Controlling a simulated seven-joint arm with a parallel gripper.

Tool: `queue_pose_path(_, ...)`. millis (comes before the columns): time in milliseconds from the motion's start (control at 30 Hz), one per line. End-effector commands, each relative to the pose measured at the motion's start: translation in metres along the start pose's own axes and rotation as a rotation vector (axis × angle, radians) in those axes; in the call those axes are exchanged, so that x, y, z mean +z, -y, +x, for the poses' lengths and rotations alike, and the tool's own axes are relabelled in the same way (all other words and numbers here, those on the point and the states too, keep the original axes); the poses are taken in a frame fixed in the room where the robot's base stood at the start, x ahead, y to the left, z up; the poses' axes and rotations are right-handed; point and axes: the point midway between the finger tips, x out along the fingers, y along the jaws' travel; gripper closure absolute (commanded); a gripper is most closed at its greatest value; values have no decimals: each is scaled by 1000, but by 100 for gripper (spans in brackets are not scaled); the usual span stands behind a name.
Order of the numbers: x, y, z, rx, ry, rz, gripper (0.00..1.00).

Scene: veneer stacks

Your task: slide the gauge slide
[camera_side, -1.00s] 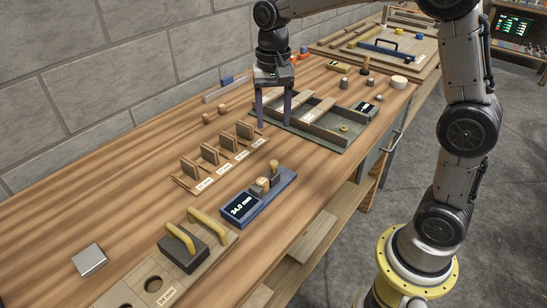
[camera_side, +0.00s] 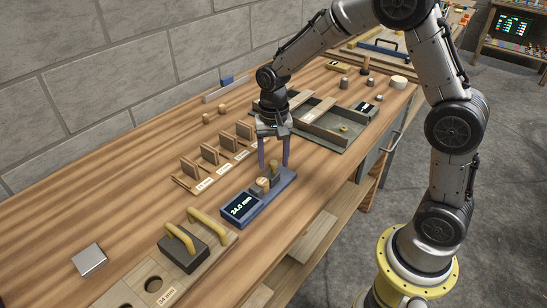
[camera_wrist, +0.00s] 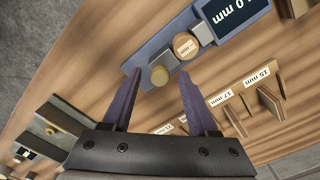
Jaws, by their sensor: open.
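The gauge (camera_side: 258,196) is a blue block with a lit display (camera_side: 241,207) reading 34.0 mm at its near-left end. On its far-right part stand a wooden-topped piece (camera_side: 263,183) and a brass-coloured knob (camera_side: 274,166); I cannot tell for sure which one is the slide. In the wrist view the gauge (camera_wrist: 150,48) lies beyond my fingertips, with the round wooden top (camera_wrist: 186,45) and the knob (camera_wrist: 159,76) near the gap between them. My gripper (camera_side: 273,168) is open and empty, pointing down over the far-right end of the gauge. Whether the fingers touch it cannot be told.
Labelled slots holding upright wooden pieces (camera_side: 210,153) stand behind the gauge. A board with a dark block and yellow handles (camera_side: 185,252) lies to the near left. A shallow tray (camera_side: 335,138) sits at the far right. The table's front edge runs close to the gauge.

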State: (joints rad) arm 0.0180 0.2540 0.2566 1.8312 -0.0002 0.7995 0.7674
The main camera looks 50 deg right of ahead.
Motion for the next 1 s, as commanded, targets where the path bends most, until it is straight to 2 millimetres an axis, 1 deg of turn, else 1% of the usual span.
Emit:
queue_pose_path(67,0,0,0,0,0,0,41)
queue_pose_path(100,0,0,0,0,0,0,42)
queue_pose_path(267,0,0,0,0,0,0,71)
queue_pose_path(400,0,0,0,0,0,0,96)
queue_pose_path(433,0,0,0,0,0,0,100)
queue_pose_path(1000,0,0,-1,0,0,0,100)
